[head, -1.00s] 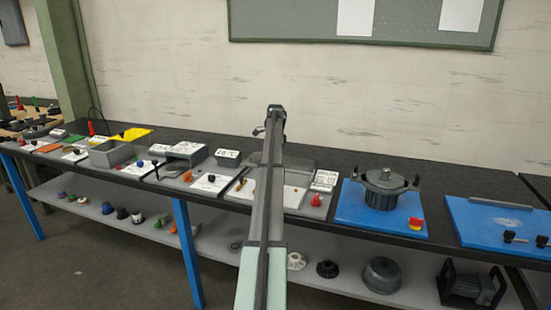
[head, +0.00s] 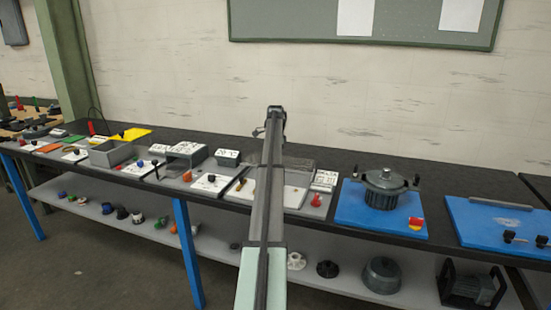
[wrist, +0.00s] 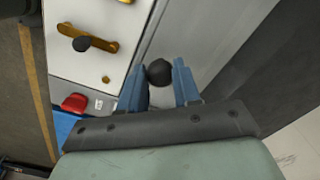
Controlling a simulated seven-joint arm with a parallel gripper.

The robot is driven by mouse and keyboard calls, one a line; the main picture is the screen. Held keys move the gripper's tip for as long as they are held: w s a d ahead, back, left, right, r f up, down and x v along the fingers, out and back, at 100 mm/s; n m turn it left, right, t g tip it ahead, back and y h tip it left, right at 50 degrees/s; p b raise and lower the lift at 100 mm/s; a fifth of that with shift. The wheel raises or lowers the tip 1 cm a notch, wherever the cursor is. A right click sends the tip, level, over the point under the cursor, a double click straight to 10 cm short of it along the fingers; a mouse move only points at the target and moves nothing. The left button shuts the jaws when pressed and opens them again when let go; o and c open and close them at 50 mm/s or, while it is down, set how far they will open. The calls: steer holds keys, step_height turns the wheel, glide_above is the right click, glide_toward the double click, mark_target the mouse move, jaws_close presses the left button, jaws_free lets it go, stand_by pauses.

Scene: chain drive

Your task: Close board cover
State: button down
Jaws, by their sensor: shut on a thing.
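The board (head: 293,196) with a white face lies on the dark bench, partly behind my arm in the head view. A see-through grey cover (head: 297,167) stands tilted up at the board's back edge. In the wrist view, the blue fingers of my gripper (wrist: 159,82) are shut on a round black knob (wrist: 159,70). The knob appears to be on the cover (wrist: 205,35), beside the white board (wrist: 85,72). The board bears a brass lever with a dark knob (wrist: 81,44). My arm hides the gripper in the head view.
A blue plate (head: 350,213) with a grey pot (head: 383,190) lies to the right. More panels and a grey box (head: 110,154) stand to the left.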

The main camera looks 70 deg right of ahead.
steer(key=shift+a, duration=0.1)
steer(key=a, duration=1.6)
steer(key=shift+a, duration=0.2)
steer(key=c, duration=0.8)
jaws_free()
step_height(320, 180, up, 14)
steer(key=shift+f, duration=0.1)
